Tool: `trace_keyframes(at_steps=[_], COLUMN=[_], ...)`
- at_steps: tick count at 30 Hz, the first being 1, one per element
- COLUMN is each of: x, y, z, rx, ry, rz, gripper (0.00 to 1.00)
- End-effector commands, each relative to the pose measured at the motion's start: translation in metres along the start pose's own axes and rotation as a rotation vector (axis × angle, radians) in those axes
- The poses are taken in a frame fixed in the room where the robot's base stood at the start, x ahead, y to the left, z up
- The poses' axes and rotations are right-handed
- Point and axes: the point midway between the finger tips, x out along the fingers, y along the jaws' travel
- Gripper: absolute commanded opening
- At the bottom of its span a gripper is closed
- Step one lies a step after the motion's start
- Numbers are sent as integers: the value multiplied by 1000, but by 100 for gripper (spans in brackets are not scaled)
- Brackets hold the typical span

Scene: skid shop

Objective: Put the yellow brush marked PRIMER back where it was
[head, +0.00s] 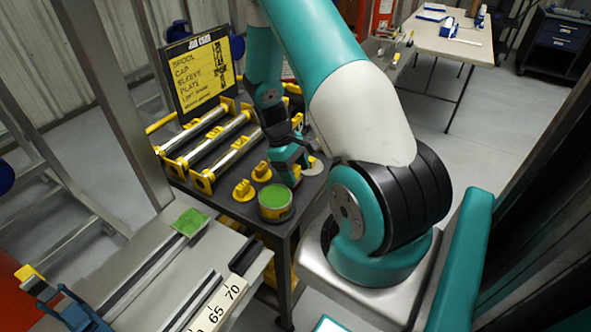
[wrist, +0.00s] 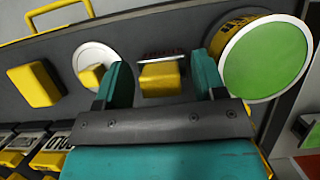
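My gripper (head: 292,168) is low over the dark cart top, beside a green-topped can with a yellow band (head: 275,203). In the wrist view its two teal fingers (wrist: 162,82) are apart, with a yellow block (wrist: 160,78) showing between them and a gap on each side. Small dark red marking shows just above that block, too small to read. I cannot tell whether the block is the PRIMER brush; no brush is clearly recognisable. The can (wrist: 265,60) is right of the fingers in the wrist view, with dark lettering on its band.
Two yellow pieces (head: 243,190) stand left of the can. A pale disc (head: 316,166) lies right of my gripper. Long silver cylinders in yellow holders (head: 221,138) fill the cart's left side, below a yellow sign (head: 205,72). A grey bench (head: 165,245) carries a green pad (head: 190,222).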

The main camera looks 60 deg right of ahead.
Motion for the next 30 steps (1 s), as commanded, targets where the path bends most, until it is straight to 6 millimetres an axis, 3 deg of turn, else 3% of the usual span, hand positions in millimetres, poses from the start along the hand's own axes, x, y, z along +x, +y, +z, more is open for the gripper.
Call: trace_keyframes(at_steps=[11,24,30], x=[-10,-99,-120], y=[0,0,0], z=[0,0,1], rx=[0,0,-1], ry=[3,5,1], rz=[2,3,1], gripper=[63,63,63])
